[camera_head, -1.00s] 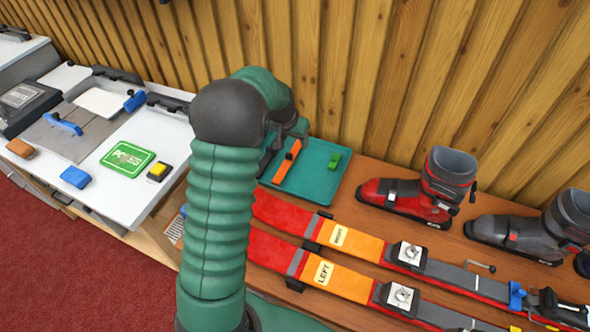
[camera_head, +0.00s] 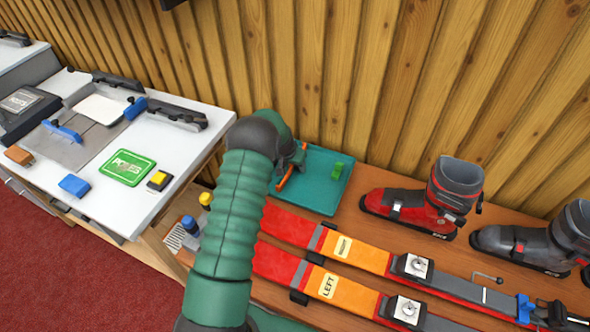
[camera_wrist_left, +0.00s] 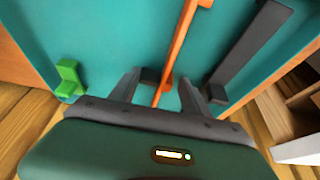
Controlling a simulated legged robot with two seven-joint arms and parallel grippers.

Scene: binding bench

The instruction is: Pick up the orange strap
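The orange strap (camera_head: 286,179) lies on the teal tray (camera_head: 318,196), partly hidden behind my left gripper (camera_head: 293,163) in the head view. In the left wrist view the strap (camera_wrist_left: 178,48) runs as a long thin strip between the two dark fingers of the left gripper (camera_wrist_left: 179,80). The fingers stand apart, one on each side of the strap, with gaps visible, so the gripper is open. Whether the fingertips touch the tray cannot be told. My right gripper is in neither view.
A green block (camera_head: 337,170) and a dark bar (camera_wrist_left: 250,45) lie on the tray. Two skis, one marked LEFT (camera_head: 327,286), lie in front. A red boot (camera_head: 437,198) stands to the right, a white table (camera_head: 152,135) to the left. The wooden wall is close behind.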

